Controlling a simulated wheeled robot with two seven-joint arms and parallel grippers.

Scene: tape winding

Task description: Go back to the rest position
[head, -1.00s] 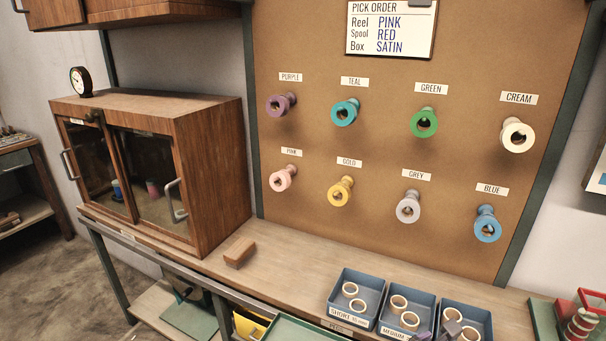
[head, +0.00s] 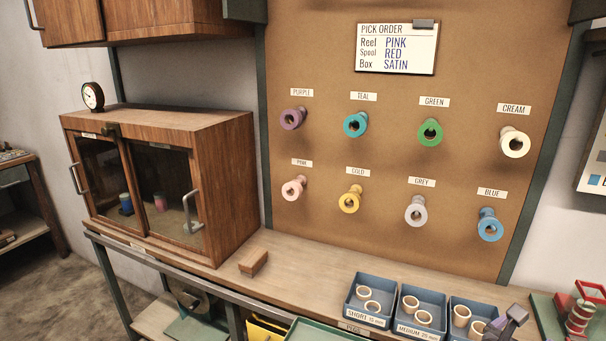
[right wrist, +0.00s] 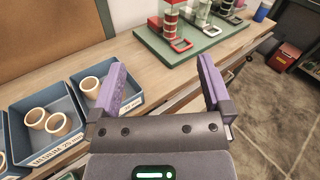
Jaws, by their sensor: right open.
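My right gripper (right wrist: 160,88) is open and empty in the right wrist view, its purple-padded fingers spread above the bench edge. In the head view my right gripper (head: 508,322) shows at the lower right, over the rightmost blue bin. My left gripper is not in view. The pick order card (head: 397,47) on the pegboard reads reel pink, spool red, box satin. The pink reel (head: 293,188) hangs on its peg in the lower row.
Blue bins (head: 422,310) with short and medium rings stand on the bench front. A green board (right wrist: 193,46) with a red-framed spool stack lies to their right. A glass-door cabinet (head: 160,185) and a wooden block (head: 253,262) are at left. Several reels hang on the pegboard.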

